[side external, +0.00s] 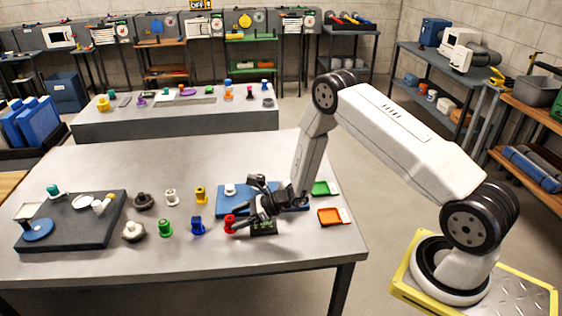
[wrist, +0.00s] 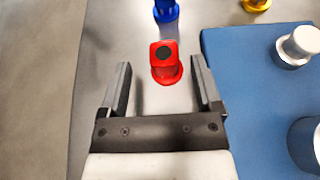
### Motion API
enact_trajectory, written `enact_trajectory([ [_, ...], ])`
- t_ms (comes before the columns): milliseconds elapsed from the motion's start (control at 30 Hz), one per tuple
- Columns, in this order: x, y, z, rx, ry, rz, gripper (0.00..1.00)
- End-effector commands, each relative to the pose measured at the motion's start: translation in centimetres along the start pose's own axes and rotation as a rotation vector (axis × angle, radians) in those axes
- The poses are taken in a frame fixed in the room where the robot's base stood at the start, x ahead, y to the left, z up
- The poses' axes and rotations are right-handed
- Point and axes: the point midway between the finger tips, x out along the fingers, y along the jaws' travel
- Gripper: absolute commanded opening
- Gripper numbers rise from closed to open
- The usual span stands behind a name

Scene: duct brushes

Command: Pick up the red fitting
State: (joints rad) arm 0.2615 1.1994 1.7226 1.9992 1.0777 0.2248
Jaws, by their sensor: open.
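The red fitting (side external: 229,224) stands upright on the grey table, at the right end of the front row of fittings. In the wrist view the red fitting (wrist: 164,62) has a dark round top and sits just ahead of the fingertips, roughly centred between them. My gripper (wrist: 162,78) is open, with one finger on each side and nothing held. In the side external view my gripper (side external: 243,219) is low over the table, just right of the red fitting. Whether a finger touches the fitting cannot be told.
A blue fitting (wrist: 166,10) stands just beyond the red one; a yellow fitting (wrist: 256,4) is farther right. A blue mat (wrist: 232,85) with a white-topped piece (wrist: 297,46) lies to the right. Green (side external: 325,188) and orange (side external: 333,216) trays lie near the table's right edge.

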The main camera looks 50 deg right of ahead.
Motion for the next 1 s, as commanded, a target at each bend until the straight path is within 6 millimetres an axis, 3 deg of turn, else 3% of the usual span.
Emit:
enact_trajectory([
  [500, 4.6, -0.4, 0.2, -0.001, 0.001, 0.003, 0.82],
  [1000, 5.0, -0.4, 0.2, 0.0, 0.001, 0.001, 0.82],
])
